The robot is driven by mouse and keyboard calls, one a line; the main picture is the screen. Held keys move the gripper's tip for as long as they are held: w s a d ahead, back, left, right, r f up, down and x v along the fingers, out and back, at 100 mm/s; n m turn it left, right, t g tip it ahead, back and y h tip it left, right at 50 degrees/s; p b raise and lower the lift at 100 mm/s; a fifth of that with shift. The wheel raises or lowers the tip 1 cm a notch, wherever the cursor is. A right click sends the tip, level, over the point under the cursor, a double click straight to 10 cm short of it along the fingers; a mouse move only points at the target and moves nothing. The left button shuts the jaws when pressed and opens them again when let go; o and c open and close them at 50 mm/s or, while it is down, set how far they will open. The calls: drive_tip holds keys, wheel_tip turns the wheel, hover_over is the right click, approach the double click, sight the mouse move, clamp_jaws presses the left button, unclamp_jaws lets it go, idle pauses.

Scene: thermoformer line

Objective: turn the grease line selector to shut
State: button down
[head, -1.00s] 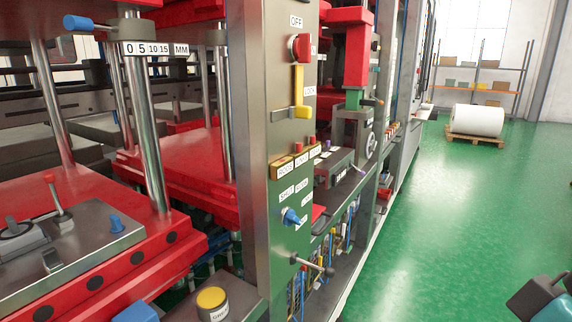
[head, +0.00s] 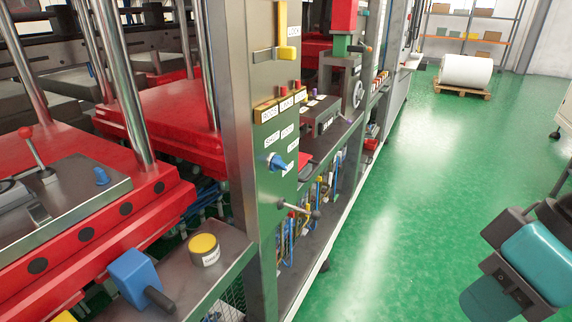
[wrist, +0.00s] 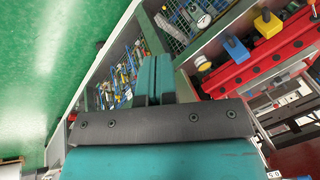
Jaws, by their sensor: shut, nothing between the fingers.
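The selector (head: 279,162) is a small blue knob on the grey upright panel in the head view, with small white labels around it. Its pointed end seems to face right and slightly down; the label words are too small to read surely. In the wrist view I cannot make out the knob. My gripper (wrist: 155,80) shows there with its two teal fingers together and nothing between them. In the head view, teal and dark parts of my arm are at the lower right, over the green floor and well apart from the panel.
Above the knob are a labelled push-button box (head: 279,106) and a yellow lever (head: 281,28). A yellow-capped pot (head: 204,247) and blue box (head: 137,278) stand lower left. The green aisle floor (head: 410,190) is clear.

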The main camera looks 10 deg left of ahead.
drive_tip(key=c, duration=1.8)
unclamp_jaws()
drive_tip(key=o, duration=0.4)
drive_tip(key=shift+w+a+f, duration=0.1)
drive_tip(key=shift+w+f, duration=0.05)
drive_tip(key=shift+c, duration=0.2)
drive_tip(key=shift+o, duration=1.4)
drive_tip(key=w+a+f+m+y+b, duration=0.1)
drive_tip(key=a, duration=0.1)
drive_tip(key=w+a+f+m+y+b, duration=0.1)
drive_tip(key=w+a+b, duration=0.1)
drive_tip(key=shift+w+f+m, duration=0.2)
drive_tip(key=shift+w+m, duration=0.05)
drive_tip(key=shift+m, duration=0.05)
drive_tip(key=m+t+y+b, duration=0.55)
drive_tip(key=m+y, duration=0.55)
drive_tip(key=m, duration=0.6)
approach(284, 166)
drive_tip(key=p+x, duration=0.7)
drive_tip(key=x, duration=0.3)
